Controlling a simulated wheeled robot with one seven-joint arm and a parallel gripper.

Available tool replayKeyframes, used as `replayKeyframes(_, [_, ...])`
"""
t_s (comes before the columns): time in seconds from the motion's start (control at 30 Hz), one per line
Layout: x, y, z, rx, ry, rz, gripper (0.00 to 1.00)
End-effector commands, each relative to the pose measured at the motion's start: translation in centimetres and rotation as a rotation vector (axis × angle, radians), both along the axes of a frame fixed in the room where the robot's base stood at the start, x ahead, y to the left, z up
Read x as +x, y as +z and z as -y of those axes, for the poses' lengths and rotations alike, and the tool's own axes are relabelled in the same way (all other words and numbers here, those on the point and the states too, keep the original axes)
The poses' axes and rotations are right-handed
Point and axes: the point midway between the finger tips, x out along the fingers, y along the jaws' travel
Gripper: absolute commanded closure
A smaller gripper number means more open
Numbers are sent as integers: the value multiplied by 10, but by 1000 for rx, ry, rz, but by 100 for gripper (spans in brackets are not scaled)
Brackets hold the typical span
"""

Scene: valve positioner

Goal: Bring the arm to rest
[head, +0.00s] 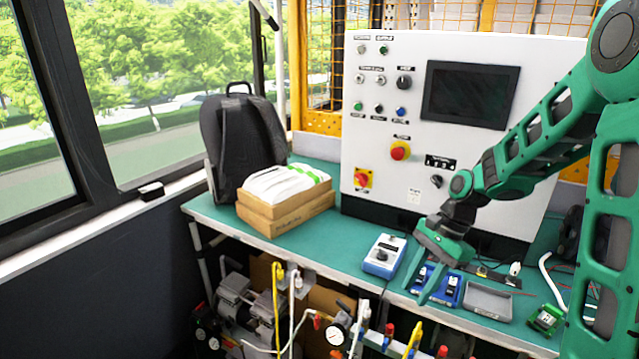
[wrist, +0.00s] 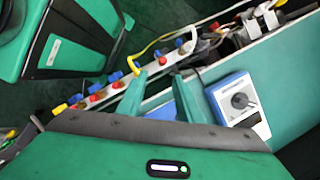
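My arm reaches in from the right in the head view, bent, with its wrist low over the front of the green bench. My gripper (head: 421,292) points down beside a blue holder (head: 447,287) with black parts, partly covering it. In the wrist view my gripper (wrist: 160,76) shows two green fingers spread apart with nothing held between them. Part of a blue object (wrist: 162,111) shows behind the fingers. Whether the fingertips touch anything is not clear.
A blue-and-white box with a dial (head: 384,256) stands left of my gripper. A grey tray (head: 487,301) and a green module (head: 545,319) lie to the right. The white control panel (head: 400,80) rises behind. Cartons (head: 285,213) and a backpack (head: 243,140) stand left. Pipes and valves (head: 365,335) run below the bench edge.

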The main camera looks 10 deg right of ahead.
Motion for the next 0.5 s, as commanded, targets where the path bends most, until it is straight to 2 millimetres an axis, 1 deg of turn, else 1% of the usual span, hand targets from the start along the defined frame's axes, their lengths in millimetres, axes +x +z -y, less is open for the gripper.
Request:
replayKeyframes(0.17, [-31, 28, 31, -85, 116, 71, 68])
replayKeyframes(0.3, [-66, 51, 58, -155, 233, 120, 68])
replayKeyframes(0.37, [-82, 60, 68, -180, 282, 137, 68])
replayKeyframes(0.5, [-123, 78, 89, -231, 392, 167, 68])
